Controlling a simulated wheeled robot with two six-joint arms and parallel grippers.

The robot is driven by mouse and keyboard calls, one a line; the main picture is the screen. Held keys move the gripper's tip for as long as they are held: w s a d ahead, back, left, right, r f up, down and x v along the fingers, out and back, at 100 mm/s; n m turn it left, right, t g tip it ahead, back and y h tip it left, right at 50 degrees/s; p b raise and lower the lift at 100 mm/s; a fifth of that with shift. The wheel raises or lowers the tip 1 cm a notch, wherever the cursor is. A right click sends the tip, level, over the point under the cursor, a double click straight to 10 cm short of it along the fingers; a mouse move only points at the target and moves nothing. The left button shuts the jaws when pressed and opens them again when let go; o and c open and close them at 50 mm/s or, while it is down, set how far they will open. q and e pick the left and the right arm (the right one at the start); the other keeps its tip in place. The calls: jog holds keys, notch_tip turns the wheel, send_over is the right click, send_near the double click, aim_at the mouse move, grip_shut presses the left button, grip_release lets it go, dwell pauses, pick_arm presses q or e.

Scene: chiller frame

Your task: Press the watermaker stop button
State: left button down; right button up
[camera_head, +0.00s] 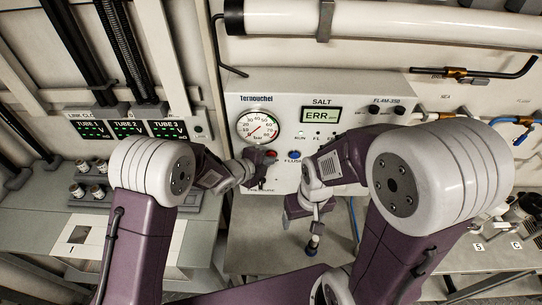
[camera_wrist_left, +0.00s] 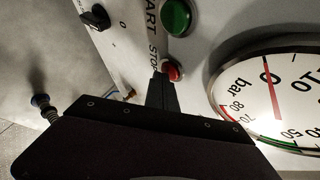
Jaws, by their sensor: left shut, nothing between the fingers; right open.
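The watermaker panel (camera_head: 348,98) stands ahead of me. Its red stop button (camera_wrist_left: 173,71) shows in the left wrist view just beyond the fingertips, beside the word STOP. The button is partly covered by the fingers. My left gripper (camera_head: 262,172) is at the lower part of the panel, below the gauge. Its fingers (camera_wrist_left: 162,80) are shut and empty, with their tips at the edge of the red button. I cannot tell whether they touch it. My right gripper (camera_head: 300,206) is lower, in front of the panel's bottom edge. It is open, though its fingers are hard to make out.
A green button (camera_wrist_left: 176,17) sits beside the red one. A round pressure gauge (camera_head: 257,127), a blue button (camera_head: 294,155) and a black knob (camera_wrist_left: 97,17) are close by. The panel display (camera_head: 320,115) reads ERR.

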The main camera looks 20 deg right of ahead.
pick_arm(q)
jog(key=shift+w, duration=0.15)
dwell(0.4)
jog(key=shift+s+a+b, duration=0.2)
jog(key=shift+s+b, duration=0.45)
jog(key=shift+s, duration=0.15)
jog(key=s+b, duration=0.1)
jog(key=s, duration=0.1)
jog(key=s+a+b, duration=0.1)
jog(key=s+b, duration=0.1)
jog(key=s, duration=0.1)
jog(key=shift+a, duration=0.2)
